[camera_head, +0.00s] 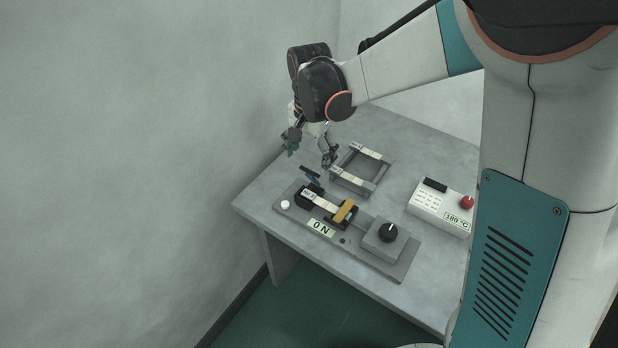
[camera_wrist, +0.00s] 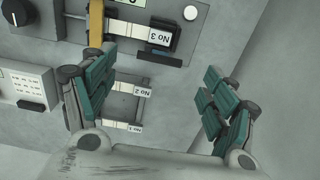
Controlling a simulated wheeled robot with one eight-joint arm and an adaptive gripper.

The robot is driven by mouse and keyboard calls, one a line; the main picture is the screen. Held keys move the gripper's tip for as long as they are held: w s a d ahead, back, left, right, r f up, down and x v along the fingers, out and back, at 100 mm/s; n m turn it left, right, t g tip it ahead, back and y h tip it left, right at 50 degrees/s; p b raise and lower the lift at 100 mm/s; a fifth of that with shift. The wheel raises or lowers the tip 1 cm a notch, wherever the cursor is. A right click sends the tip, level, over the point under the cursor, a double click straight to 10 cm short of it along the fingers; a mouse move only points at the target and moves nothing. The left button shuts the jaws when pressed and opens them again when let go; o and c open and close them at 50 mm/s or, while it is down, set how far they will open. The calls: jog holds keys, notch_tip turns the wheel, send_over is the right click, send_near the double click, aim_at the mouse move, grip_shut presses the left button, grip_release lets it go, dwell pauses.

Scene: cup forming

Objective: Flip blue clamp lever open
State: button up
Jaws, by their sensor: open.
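The clamp fixture (camera_head: 357,238) is a grey plate on the table with an ON label. At its left end is a black clamp block (camera_head: 309,195), also seen at the top of the wrist view (camera_wrist: 164,38).
A yellow-brown bar (camera_head: 345,211) crosses a strip on the fixture, near a black knob (camera_head: 388,232). A grey rack with white strips (camera_head: 363,150) stands behind. A white control box (camera_head: 431,207) reading 180 °C is at the right. A wall rises beyond the table's left edge.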

aim_at(310, 174)
notch_tip(310, 174, down, 8)
jog(key=shift+f+b, duration=0.1)
jog(key=shift+b, duration=1.05)
jog(key=c, duration=1.7)
jog(key=shift+c, duration=0.8)
